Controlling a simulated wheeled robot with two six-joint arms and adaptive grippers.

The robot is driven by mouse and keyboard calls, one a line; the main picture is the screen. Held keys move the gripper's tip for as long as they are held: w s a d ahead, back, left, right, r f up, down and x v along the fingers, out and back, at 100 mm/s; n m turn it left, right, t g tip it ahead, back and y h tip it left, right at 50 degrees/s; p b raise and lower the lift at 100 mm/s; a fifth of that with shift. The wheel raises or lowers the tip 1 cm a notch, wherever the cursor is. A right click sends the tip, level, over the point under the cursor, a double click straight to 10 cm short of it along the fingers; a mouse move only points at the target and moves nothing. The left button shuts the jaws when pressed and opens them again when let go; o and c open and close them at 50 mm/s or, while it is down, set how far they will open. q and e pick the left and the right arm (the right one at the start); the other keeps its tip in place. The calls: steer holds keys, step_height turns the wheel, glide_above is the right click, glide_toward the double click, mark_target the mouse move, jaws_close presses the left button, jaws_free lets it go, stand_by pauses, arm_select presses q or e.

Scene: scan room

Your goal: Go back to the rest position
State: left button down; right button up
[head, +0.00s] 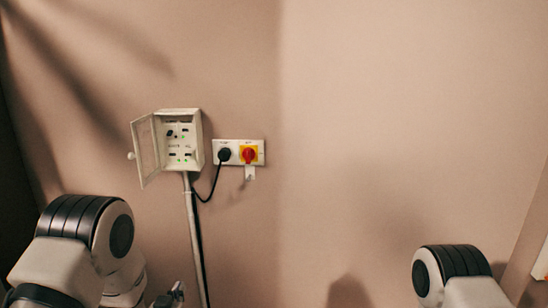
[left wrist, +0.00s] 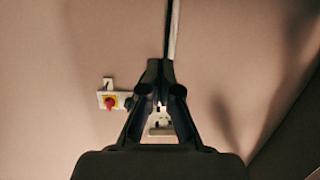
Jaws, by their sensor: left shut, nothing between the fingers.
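My left gripper (head: 174,294) shows only in part at the bottom edge of the head view, below the wall box and left of the grey conduit. In the left wrist view its dark fingers (left wrist: 160,68) meet at the tips, shut and empty. A pale box part shows through the gap between the fingers, behind them. My right gripper is outside both views; only part of my right arm shows at the lower right of the head view.
A white wall box (head: 184,153) has its clear door (head: 146,150) swung open to the left. Beside it is a plate with a black plug (head: 224,155) and a red knob on yellow (head: 249,155); the knob also shows in the left wrist view (left wrist: 110,103). A conduit (head: 195,235) runs down.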

arm_select(q)
steer(key=s+a+f+g, duration=0.1)
steer(key=s+f+g, duration=0.4)
steer(key=s+f, duration=0.7)
steer(key=s+f+g, duration=0.4)
steer(key=s+g, duration=0.1)
steer(key=s, duration=0.8)
steer(key=s+f+g, duration=0.4)
steer(key=s+g, duration=0.2)
steer(key=s, duration=0.8)
steer(key=shift+s+p, duration=0.2)
steer(key=shift+p, duration=0.25)
